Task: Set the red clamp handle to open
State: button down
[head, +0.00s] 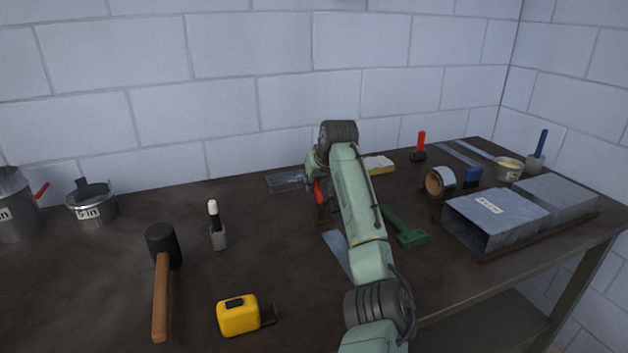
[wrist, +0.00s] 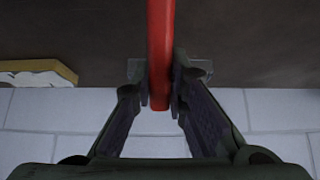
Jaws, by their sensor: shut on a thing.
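The red clamp handle (wrist: 160,40) runs as a long red bar down the middle of the wrist view, between the two fingers of my gripper (wrist: 160,88). The fingers are shut on it, one on each side. In the head view a small part of the red handle (head: 319,192) shows under my gripper (head: 315,172), beside my arm. It stands over the dark bench top, with a brownish base below it. The rest of the clamp is mostly hidden by my arm, and I cannot tell the handle's exact angle.
A green tool (head: 408,232) and a metal strip (head: 338,250) lie close to my arm. Ducts (head: 495,218) and a tape roll (head: 440,181) stand right. A mallet (head: 162,270), a brush bottle (head: 217,230) and a yellow tape measure (head: 238,315) stand left. A block wall is behind.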

jog(key=c, duration=1.6)
grip_release()
jog(key=shift+o, duration=0.2)
jog(key=v, duration=1.1)
jog(key=shift+s+r, duration=0.2)
jog(key=shift+r, duration=0.15)
jog(key=shift+d, duration=0.1)
